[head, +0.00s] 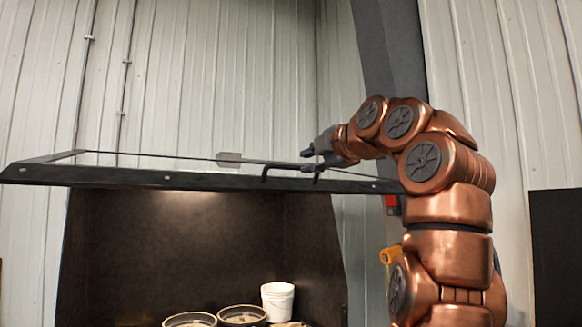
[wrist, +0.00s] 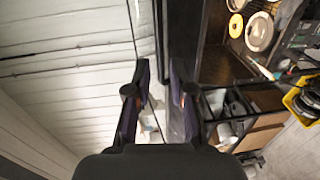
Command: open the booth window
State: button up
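The booth window (head: 120,178) is a dark-framed panel, raised and lying almost flat above the booth opening, seen nearly edge-on in the head view. A black bar handle (head: 290,166) with bent ends is on its front edge. My gripper (head: 312,160) is at the right end of this handle; the head view does not show clearly whether it touches. In the wrist view, the two fingers of my gripper (wrist: 159,95) stand apart with a gap between them and nothing clearly held. The dark frame strip of the window (wrist: 182,40) runs just beyond and beside the right finger.
The dark booth (head: 200,240) is open below the window. Inside are a white bucket (head: 278,301) and round pans (head: 242,315). A grey post (head: 388,50) stands behind my arm. A yellow bin (wrist: 298,103) shows at the right of the wrist view.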

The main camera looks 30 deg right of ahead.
aim_at(296, 168)
jog(key=shift+w+d+f+p, duration=0.15)
jog(key=shift+w+p, duration=0.2)
jog(key=shift+w, duration=0.95)
jog(key=shift+w+d+f+p, duration=0.15)
jog(key=shift+w+p, duration=0.2)
jog(key=shift+w, duration=0.9)
jog(key=shift+w+d+f+p, duration=0.15)
jog(key=shift+w+p, duration=0.2)
jog(key=shift+w, duration=0.95)
grip_shut()
